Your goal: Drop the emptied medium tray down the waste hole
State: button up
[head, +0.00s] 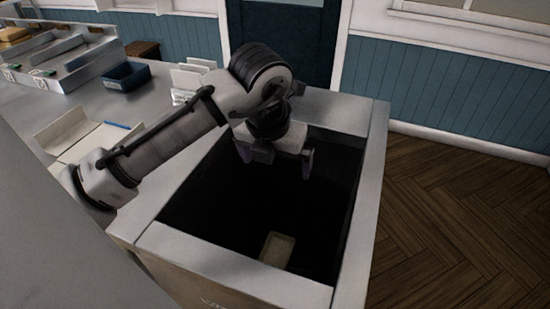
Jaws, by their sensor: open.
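The waste hole (190,210) is a large dark rectangular opening with a pale grey rim, in the middle of the head view. A pale, cream-coloured tray (277,250) lies down inside the hole, near its front wall; I cannot tell its size or whether anything is in it. My gripper (277,172) hangs over the back part of the hole, with its fingers spread apart. Nothing shows between the fingers. The tray is apart from my gripper, lower and nearer the camera.
A steel counter (30,110) runs along the left. On it are a dark blue bin (127,76), an opened white folder or carton (75,135), white cards (190,75) and metal racks (65,55). The wooden floor (460,220) on the right is clear.

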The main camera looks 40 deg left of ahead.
jog(key=shift+r, duration=0.15)
jog(key=a+v, duration=0.1)
jog(key=v, duration=1.2)
jog(key=shift+s+d+r, duration=0.2)
jog(key=shift+d+r, duration=0.05)
jog(key=shift+d, duration=0.25)
